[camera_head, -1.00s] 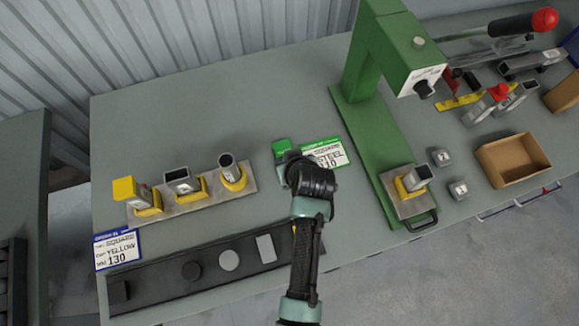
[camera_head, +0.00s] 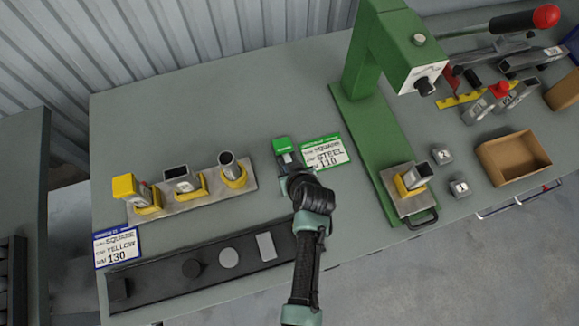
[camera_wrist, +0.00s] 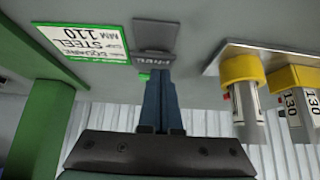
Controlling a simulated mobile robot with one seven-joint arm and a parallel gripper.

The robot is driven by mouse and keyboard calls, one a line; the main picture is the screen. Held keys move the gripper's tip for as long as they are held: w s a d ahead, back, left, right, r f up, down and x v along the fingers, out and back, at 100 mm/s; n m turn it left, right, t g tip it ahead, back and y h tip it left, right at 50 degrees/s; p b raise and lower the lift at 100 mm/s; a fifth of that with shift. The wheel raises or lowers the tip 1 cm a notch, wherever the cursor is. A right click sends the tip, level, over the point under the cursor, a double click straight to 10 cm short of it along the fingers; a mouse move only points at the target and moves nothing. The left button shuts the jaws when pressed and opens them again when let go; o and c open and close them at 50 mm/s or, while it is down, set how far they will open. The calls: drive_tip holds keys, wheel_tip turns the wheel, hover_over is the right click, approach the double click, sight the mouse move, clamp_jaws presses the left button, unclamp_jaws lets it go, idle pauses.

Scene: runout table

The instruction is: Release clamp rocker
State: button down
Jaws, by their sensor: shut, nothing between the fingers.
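The clamp rocker is a small unit with a green top (camera_head: 284,145) and a grey part below it, on the table left of the green-edged card. In the wrist view a grey plate with dark lettering (camera_wrist: 155,38) lies just beyond my fingertips, with a sliver of green beside them. My gripper (camera_head: 293,176) is shut and empty, its fingers close together (camera_wrist: 156,78). It is at the near end of the unit and hides part of it. I cannot tell whether the fingertips touch it.
The green-edged card (camera_head: 326,152) reads square, steel, 110. A green press (camera_head: 365,140) stands to the right, holding a square tube. A plate (camera_head: 205,196) with several yellow-collared tubes stands left. A dark tray (camera_head: 150,288) lies in front. A cardboard box (camera_head: 513,160) is far right.

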drive_tip(key=shift+s+d+f+t+y+b, duration=0.15)
drive_tip(key=shift+f+t+b, duration=0.25)
drive_tip(key=shift+b, duration=0.65)
drive_tip(key=shift+s+a+f+t+y+b, duration=0.15)
drive_tip(key=shift+f+t+b, duration=0.25)
drive_tip(key=shift+b, duration=0.7)
drive_tip(key=shift+s+d+f+t+y+b, duration=0.1)
drive_tip(key=shift+s+d+f+t+b, duration=0.3)
drive_tip(key=shift+b, duration=0.65)
drive_tip(key=shift+w+a+b, duration=0.1)
drive_tip(key=shift+a+b, duration=0.1)
drive_tip(key=shift+b, duration=0.65)
drive_tip(key=shift+t, duration=0.3)
drive_tip(key=shift+r, duration=0.15)
